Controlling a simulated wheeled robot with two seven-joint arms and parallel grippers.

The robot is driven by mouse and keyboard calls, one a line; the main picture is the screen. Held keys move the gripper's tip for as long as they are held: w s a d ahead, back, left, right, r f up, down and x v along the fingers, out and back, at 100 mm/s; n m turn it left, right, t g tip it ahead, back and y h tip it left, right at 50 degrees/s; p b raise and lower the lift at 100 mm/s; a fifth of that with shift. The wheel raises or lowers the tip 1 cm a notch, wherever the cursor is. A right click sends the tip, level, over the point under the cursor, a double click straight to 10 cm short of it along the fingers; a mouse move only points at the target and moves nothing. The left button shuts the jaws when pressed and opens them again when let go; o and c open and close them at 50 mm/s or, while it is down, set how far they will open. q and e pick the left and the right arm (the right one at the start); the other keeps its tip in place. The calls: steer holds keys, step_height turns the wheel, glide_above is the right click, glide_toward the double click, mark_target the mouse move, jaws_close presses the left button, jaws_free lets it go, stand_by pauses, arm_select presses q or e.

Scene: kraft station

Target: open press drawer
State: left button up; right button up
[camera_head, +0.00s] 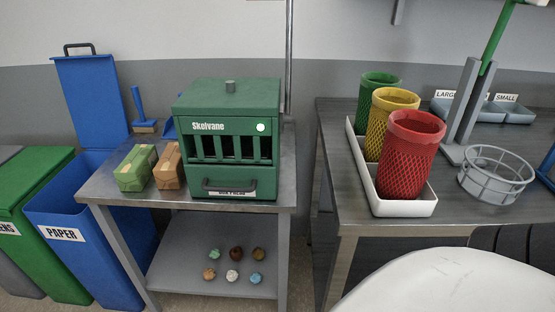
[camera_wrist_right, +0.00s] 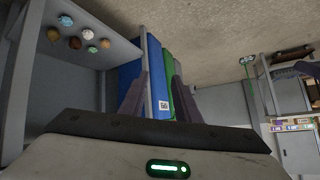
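The green press (camera_head: 227,110), labelled "Skelvane", stands on a metal table in the head view. Its drawer (camera_head: 262,187) is at the bottom of the front and looks shut, flush with the body. A dark bar handle (camera_head: 228,184) crosses the drawer front, with a small label under it. My right gripper (camera_wrist_right: 157,98) shows in the right wrist view with its two fingers apart and nothing between them. It is clear of the press, which I cannot make out in that view. My left gripper is not in view.
A green package (camera_head: 136,168) and a brown package (camera_head: 168,167) lie left of the press. Several small crumpled balls (camera_head: 233,275) sit on the lower shelf. Blue and green bins stand left. The right table (camera_head: 345,201) holds mesh cups in a white tray (camera_head: 408,208).

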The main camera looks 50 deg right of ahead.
steer(key=w+d+r+m+t+b, duration=0.1)
steer(key=w+d+r+m+t, duration=0.4)
steer(key=w+d+r+m, duration=0.25)
steer(key=m+t+h+b, duration=0.1)
steer(key=m+t+h, duration=0.35)
steer(key=m, duration=0.55)
glide_toward(230, 191)
steer(key=shift+t, duration=0.25)
steer(key=w, duration=0.7)
steer(key=shift+w+d+r+p, duration=0.3)
steer(key=shift+w+d+p, duration=0.05)
steer(key=shift+w, duration=0.65)
jaws_close()
